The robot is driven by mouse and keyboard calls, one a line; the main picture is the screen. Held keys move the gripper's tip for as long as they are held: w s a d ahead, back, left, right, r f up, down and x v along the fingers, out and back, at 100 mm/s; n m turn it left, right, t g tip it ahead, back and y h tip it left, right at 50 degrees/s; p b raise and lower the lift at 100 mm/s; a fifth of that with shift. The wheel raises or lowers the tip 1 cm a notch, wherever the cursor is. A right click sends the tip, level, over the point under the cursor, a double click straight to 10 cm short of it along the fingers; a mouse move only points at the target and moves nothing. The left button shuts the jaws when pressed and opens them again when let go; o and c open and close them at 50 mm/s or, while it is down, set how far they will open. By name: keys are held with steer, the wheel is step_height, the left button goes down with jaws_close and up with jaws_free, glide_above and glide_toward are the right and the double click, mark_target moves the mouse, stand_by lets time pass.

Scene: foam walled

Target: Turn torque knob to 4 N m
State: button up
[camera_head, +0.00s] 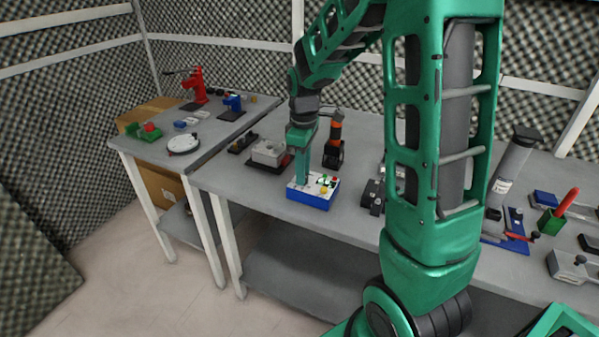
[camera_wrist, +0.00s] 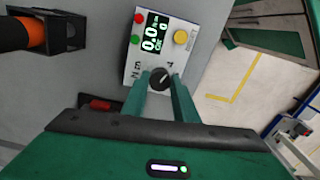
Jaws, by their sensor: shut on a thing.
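The torque device is a blue box with a white top panel (camera_head: 316,187) on the bench in the head view. In the wrist view its white panel (camera_wrist: 192,40) carries a dark display (camera_wrist: 153,35), a yellow button, a red button and a green button. The black torque knob (camera_wrist: 160,78) with a light pointer line sits at the panel's near edge, beside the printed marks "N m" and "4". My gripper (camera_wrist: 161,88) is shut on the knob, one green finger on each side. In the head view my gripper (camera_head: 302,178) reaches down to the panel and hides the knob.
An orange and black tool (camera_head: 334,140) stands in a black holder behind the device, also in the wrist view (camera_wrist: 35,33). A grey box (camera_head: 268,152) lies to its left. Dark fixtures (camera_head: 374,195) stand to the right. The bench's front edge is close.

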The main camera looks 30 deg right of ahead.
stand_by(0.3)
steer(key=o, duration=1.1)
steer(key=shift+c, duration=0.2)
step_height(320, 180, up, 11)
steer(key=shift+f, duration=0.15)
steer(key=s+d+f+m, duration=0.2)
steer(key=s+m, duration=0.5)
steer(key=s, duration=0.7)
steer(key=s+d+f+m, duration=0.1)
steer(key=s+f+m, duration=0.1)
steer(key=s+m, duration=0.5)
steer(key=s, duration=0.6)
steer(key=shift+s+d+m, duration=0.3)
steer(key=shift+s+d, duration=0.05)
steer(key=shift+s, duration=0.05)
